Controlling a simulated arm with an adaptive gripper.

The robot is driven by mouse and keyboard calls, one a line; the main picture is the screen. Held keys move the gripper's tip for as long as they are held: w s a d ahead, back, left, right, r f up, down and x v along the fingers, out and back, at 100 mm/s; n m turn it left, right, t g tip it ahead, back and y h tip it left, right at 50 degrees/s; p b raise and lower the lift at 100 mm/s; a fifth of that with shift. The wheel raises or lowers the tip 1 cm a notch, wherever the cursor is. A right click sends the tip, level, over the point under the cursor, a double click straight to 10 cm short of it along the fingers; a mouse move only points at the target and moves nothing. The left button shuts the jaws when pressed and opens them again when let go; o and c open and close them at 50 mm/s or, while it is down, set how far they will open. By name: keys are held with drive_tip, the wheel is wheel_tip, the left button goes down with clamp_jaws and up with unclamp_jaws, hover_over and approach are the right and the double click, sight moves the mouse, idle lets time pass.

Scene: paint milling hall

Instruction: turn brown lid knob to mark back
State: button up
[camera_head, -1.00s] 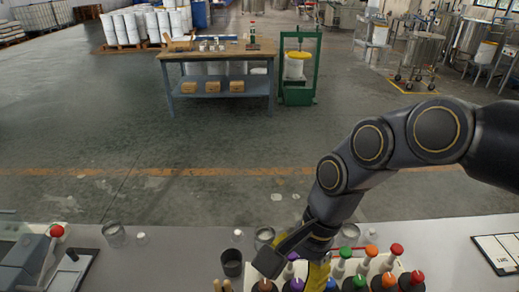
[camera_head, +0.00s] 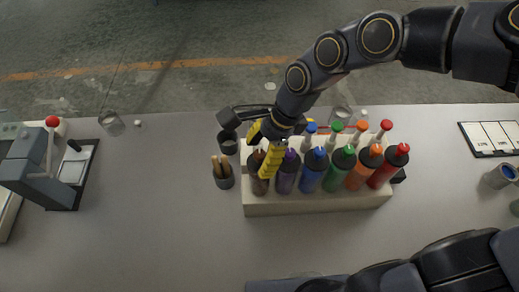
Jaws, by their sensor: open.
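The dark brown bottle (camera_head: 261,184) stands at the left end of the front row in a pale rack (camera_head: 318,206). My gripper (camera_head: 261,154) is above and around its top, coming from the back. One yellow finger crosses in front of the bottle's right side and the other is behind, to the left. The fingers are apart. They hide most of the brown lid knob and its mark, so I cannot tell which way the knob points or whether a finger touches it.
Purple (camera_head: 287,175), blue (camera_head: 313,172), green (camera_head: 339,170), orange and red bottles stand close to the right. A cup with wooden sticks (camera_head: 222,173) and a dark cup (camera_head: 228,143) are close on the left.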

drive_tip(key=shift+c, duration=0.3)
clamp_jaws()
drive_tip(key=shift+n, duration=0.3)
